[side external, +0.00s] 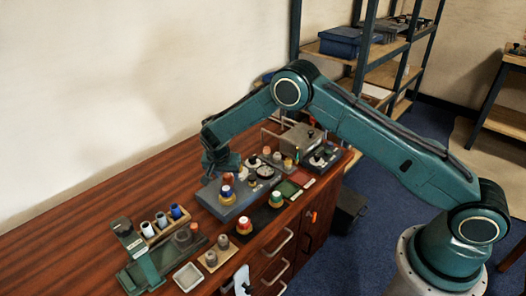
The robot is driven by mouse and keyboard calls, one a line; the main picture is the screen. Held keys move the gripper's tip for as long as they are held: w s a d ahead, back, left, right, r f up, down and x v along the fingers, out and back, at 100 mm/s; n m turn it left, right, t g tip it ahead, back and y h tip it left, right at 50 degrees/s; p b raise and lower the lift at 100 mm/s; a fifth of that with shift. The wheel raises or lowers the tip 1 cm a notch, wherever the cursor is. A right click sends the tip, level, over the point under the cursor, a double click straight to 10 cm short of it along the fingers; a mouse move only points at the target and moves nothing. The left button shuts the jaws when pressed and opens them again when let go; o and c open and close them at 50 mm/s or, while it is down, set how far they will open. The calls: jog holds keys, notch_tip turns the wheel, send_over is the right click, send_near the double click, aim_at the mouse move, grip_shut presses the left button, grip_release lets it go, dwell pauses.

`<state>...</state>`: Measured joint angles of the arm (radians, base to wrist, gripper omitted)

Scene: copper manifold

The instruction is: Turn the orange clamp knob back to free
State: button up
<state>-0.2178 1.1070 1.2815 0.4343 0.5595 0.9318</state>
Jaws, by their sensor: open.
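My gripper (224,168) points down over a grey-blue fixture block (208,197) in the middle of the bench. Its fingers are small and dark here, close above a reddish-orange piece (228,179) on the block. I cannot tell whether they touch it or stand around it. A small bright orange part (313,216) shows on the bench's front face at right. I cannot tell for sure which orange part is the clamp knob, nor its turn angle.
Red-and-white and green-topped pieces (244,225) stand on a dark strip in front of the block. A green press stand (139,254), a white tray (187,277) and cylinders lie at front left. Fixtures and a grey box (300,138) crowd the back right. The rear left bench is clear.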

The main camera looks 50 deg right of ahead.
jog(key=shift+c, duration=0.4)
jog(key=c, duration=0.9)
jog(key=shift+n, duration=0.3)
jog(key=n, duration=0.2)
jog(key=n+t+y, duration=0.1)
jog(key=n, duration=0.1)
jog(key=shift+s+d, duration=0.15)
jog(key=shift+d, duration=0.05)
jog(key=n+y, duration=0.1)
jog(key=n, duration=0.1)
jog(key=n+t+y, duration=0.1)
jog(key=n, duration=0.1)
jog(key=shift+d+n, duration=0.2)
jog(key=shift+n, duration=0.2)
jog(key=n+y, duration=0.1)
jog(key=n, duration=0.3)
jog(key=shift+d+y, duration=0.15)
jog(key=shift+y, duration=0.25)
jog(key=shift+d+n+g+y, duration=0.1)
jog(key=shift+n+g+y, duration=0.15)
jog(key=shift+n, duration=0.9)
jog(key=shift+d+n+g+y, duration=0.15)
jog(key=shift+n+y, duration=0.2)
jog(key=shift+n, duration=0.8)
jog(key=shift+a, duration=0.15)
